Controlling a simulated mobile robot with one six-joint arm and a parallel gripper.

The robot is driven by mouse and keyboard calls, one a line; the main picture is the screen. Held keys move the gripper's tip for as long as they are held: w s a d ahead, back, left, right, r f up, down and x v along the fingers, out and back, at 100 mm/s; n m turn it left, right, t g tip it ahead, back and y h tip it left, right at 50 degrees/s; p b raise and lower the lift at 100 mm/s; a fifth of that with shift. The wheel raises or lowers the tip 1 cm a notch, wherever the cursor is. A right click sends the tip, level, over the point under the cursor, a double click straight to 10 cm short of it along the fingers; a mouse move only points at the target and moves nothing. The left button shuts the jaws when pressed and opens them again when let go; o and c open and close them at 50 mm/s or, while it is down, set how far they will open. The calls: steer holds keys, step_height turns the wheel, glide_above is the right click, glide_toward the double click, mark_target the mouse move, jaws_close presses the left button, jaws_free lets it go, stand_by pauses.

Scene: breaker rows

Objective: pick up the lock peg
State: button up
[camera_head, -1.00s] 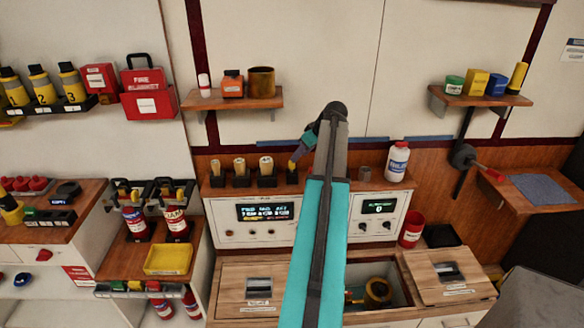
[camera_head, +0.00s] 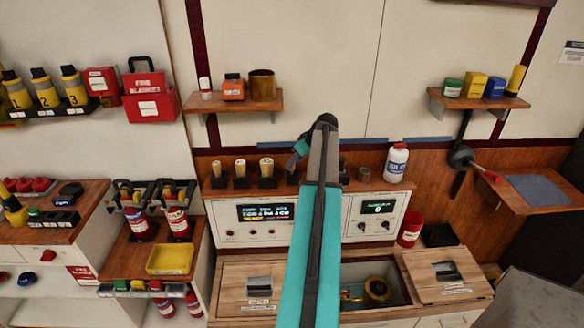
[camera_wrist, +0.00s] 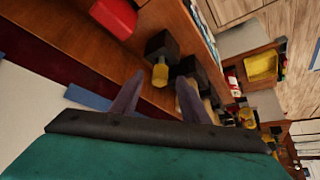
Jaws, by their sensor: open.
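Several pale-topped pegs (camera_head: 240,167) stand upright in black holders on the ledge above the panel; none is labelled legibly, so I cannot tell which is the lock peg. In the wrist view a yellow peg (camera_wrist: 160,74) sits in a black block (camera_wrist: 160,47), just beyond my fingers and roughly between them. A second black block (camera_wrist: 187,68) is beside it, partly hidden by a finger. My gripper (camera_wrist: 158,98) is open and empty, apart from the peg.
A shelf (camera_head: 230,103) with a brass-coloured cup (camera_head: 262,84) hangs above the pegs.

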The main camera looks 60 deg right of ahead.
steer(key=shift+w+f, duration=0.2)
steer(key=shift+f, duration=0.1)
stand_by(0.4)
jaws_close()
steer(key=shift+r, duration=0.1)
step_height(320, 180, up, 10)
steer(key=b, duration=0.3)
stand_by(0.5)
stand_by(0.5)
